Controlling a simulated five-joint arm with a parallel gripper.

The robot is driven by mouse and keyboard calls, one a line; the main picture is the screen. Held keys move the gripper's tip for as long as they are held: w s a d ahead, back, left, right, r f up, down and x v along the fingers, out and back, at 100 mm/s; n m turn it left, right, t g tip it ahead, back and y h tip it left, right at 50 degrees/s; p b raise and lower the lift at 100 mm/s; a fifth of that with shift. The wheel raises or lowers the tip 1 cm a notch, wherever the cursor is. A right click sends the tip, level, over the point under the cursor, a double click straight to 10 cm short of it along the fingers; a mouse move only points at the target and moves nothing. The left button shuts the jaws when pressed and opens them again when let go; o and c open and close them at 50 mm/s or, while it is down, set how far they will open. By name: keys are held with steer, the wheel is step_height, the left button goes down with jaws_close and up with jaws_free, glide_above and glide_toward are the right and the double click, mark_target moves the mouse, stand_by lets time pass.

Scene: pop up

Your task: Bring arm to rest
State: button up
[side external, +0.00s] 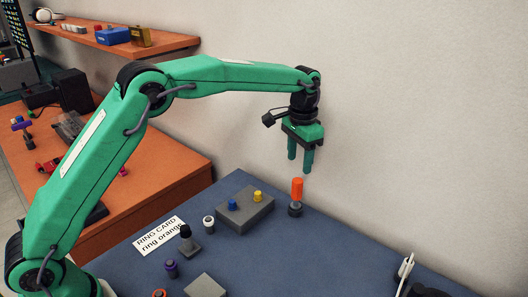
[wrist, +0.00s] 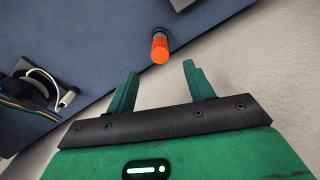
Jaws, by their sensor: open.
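My gripper (side external: 301,161) hangs from the green arm, fingers pointing down, above the far edge of the blue table. It also shows in the wrist view (wrist: 157,80), where the two green fingers are apart with nothing between them. An orange peg (side external: 297,189) stands upright in a dark round base on the table, just below the fingertips in the side view. In the wrist view the orange peg (wrist: 160,48) lies beyond the fingertips, and the fingers do not touch it.
A grey block (side external: 245,210) with a blue and a yellow peg stands left of the orange peg. A dark item with cables (wrist: 38,88) sits at one table edge. A wall rises behind.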

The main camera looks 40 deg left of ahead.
steer(key=shift+s+a+r, duration=0.3)
steer(key=shift+s+r, duration=0.05)
steer(key=shift+r, duration=0.25)
steer(key=s+a+r+n+t, duration=0.1)
steer(key=s+a+r, duration=0.3)
steer(key=s+r, duration=0.3)
steer(key=s+a+r+n+t, duration=0.15)
steer(key=s+a+r, duration=0.25)
steer(key=s, duration=0.4)
steer(key=s+a+f+n+t, duration=0.1)
steer(key=s+a+f, duration=0.1)
steer(key=s, duration=0.7)
steer(key=s+a+f+t, duration=0.2)
steer(key=s, duration=0.8)
steer(key=shift+a+n, duration=0.2)
steer(key=shift+n, duration=0.15)
